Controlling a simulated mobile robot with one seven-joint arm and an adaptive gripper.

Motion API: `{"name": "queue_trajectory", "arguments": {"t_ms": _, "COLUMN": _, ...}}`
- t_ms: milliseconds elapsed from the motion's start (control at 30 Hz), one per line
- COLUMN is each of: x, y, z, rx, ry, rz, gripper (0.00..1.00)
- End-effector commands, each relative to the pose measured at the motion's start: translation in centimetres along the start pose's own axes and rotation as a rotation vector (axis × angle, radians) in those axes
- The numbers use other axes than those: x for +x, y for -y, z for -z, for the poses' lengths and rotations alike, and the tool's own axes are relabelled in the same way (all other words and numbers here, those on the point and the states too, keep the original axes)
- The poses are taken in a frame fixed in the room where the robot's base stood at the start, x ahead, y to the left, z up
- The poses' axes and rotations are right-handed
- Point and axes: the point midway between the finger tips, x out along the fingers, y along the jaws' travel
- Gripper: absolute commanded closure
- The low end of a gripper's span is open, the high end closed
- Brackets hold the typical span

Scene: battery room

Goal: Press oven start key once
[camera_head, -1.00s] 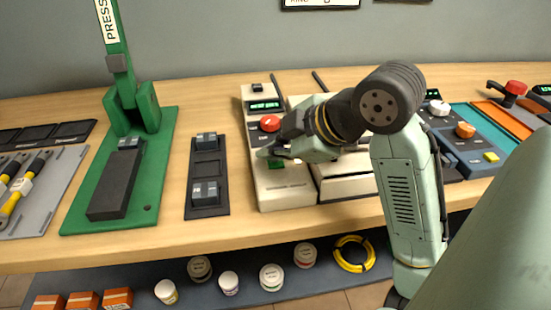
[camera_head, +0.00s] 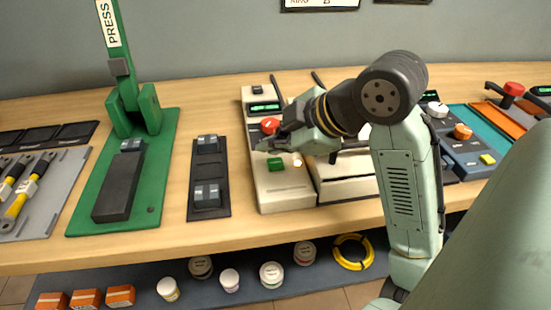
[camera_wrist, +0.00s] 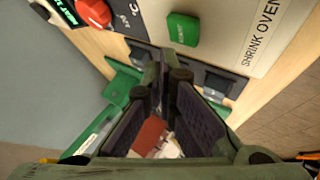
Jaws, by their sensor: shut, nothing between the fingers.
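The shrink oven's beige control panel (camera_head: 284,195) stands on the bench, with a green start key (camera_head: 276,164) on its top face. The key also shows in the wrist view (camera_wrist: 183,29), beside the printed words "SHRINK OVEN". A red knob (camera_head: 270,125) and a lit green display (camera_head: 265,107) are farther back on the panel. My gripper (camera_head: 263,146) is shut and empty. Its fingertips are over the panel, between the red knob and the green key, and appear apart from the key. In the wrist view the closed fingertips (camera_wrist: 160,62) are below and left of the key.
A dark tray (camera_head: 208,172) with grey blocks lies left of the panel. A green press (camera_head: 128,110) stands farther left. The beige oven body (camera_head: 345,187) adjoins the panel on the right, under my arm. Bare bench shows in front.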

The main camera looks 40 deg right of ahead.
Motion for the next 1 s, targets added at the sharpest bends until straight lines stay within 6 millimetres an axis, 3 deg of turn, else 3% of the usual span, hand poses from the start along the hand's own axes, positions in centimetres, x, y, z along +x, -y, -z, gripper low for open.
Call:
{"name": "queue_trajectory", "arguments": {"t_ms": 400, "x": -3.0, "y": -2.2, "z": 2.2, "rx": 0.0, "ry": 0.0, "rz": -0.001, "gripper": 1.0}}
{"name": "queue_trajectory", "arguments": {"t_ms": 1000, "x": -3.0, "y": -2.2, "z": 2.2, "rx": 0.0, "ry": 0.0, "rz": 0.0, "gripper": 1.0}}
